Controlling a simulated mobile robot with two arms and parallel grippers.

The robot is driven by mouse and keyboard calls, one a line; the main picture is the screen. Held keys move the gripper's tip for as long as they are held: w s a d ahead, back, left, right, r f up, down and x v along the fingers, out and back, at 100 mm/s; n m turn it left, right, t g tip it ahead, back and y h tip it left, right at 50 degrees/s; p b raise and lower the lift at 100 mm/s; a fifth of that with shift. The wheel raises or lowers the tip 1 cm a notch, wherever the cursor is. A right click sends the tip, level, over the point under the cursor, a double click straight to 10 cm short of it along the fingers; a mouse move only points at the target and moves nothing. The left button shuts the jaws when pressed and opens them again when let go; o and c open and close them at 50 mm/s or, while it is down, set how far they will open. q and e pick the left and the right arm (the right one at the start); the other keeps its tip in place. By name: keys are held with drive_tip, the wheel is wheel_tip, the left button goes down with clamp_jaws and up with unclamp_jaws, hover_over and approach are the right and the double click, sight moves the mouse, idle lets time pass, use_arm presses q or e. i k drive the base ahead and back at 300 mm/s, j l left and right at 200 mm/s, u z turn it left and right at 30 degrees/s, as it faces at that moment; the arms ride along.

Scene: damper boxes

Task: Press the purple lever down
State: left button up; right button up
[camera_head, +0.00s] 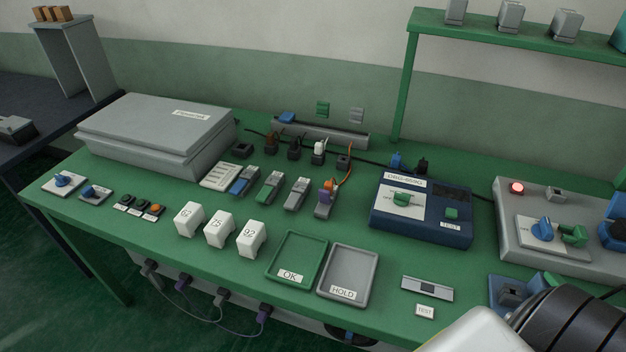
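Neither of my grippers is in view. Only part of my arm shows at the bottom right, well away from the purple lever.
White numbered boxes (220,229), a green OK tray (298,259) and a grey HOLD tray (347,273) stand in front of the levers. A blue test unit (421,209) is to the right. Sockets with cables (318,151) lie behind. A large grey case (158,130) is at left.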

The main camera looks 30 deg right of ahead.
sight(323, 194)
drive_tip(key=k+l+z, duration=0.15)
drive_tip(key=k, duration=0.2)
drive_tip(key=k+l+z, duration=0.2)
drive_tip(key=k, duration=0.2)
drive_tip(key=k+l+z, duration=0.15)
drive_tip(key=k, duration=0.2)
